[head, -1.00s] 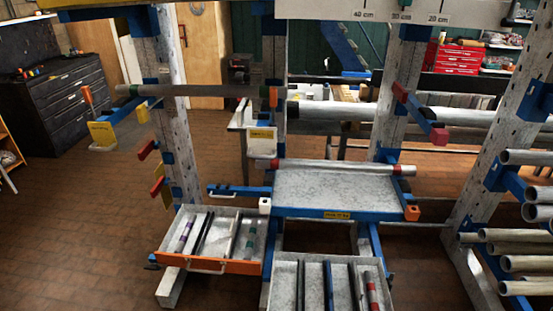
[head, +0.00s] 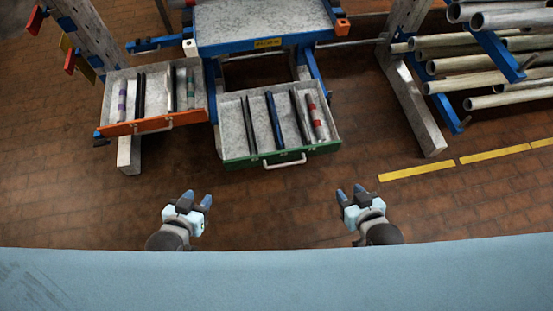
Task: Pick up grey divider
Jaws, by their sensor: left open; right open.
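A thin grey divider (head: 171,91) appears to stand in the orange-fronted drawer (head: 153,124), between a black divider (head: 139,96) and a tube with a green band (head: 190,89). A tube with a purple band (head: 122,100) lies at the drawer's left. My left gripper (head: 197,198) is open and empty, below the orange drawer in the picture and apart from it. My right gripper (head: 350,193) is open and empty, below and right of the green-fronted drawer (head: 282,155).
The green-fronted drawer holds dark dividers, a blue divider (head: 274,121) and a tube with a red band (head: 315,117). A blue-edged tray (head: 262,22) is above it. Pipes (head: 490,62) fill the rack at right. Brick floor (head: 280,215) is clear between my grippers.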

